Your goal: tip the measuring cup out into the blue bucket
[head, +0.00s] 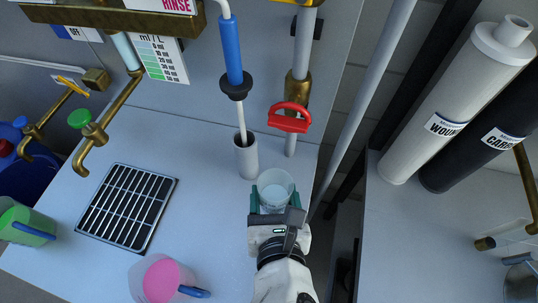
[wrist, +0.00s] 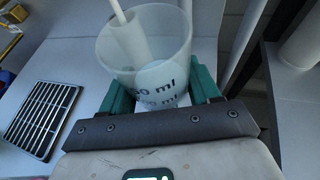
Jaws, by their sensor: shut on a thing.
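The measuring cup (head: 276,184) is clear, with dark "ml" markings in the wrist view (wrist: 150,60). It stands upright between the green fingers of my gripper (head: 270,203), which is shut on it near the right edge of the counter. I cannot tell how much is inside it or whether it touches the counter. A dark blue container (head: 14,168), seemingly the blue bucket, is cut off at the far left of the head view, beyond the counter's left edge. Its opening is not clearly visible, and a red and a blue rounded part show at its top.
A white tube holder (head: 246,156) with a blue-handled probe stands just behind the cup. A red-handled valve (head: 290,118) is behind right. A pink-filled jug (head: 163,279), a green-filled jug (head: 25,224), a drain grate (head: 128,207) and brass taps (head: 95,135) lie leftward.

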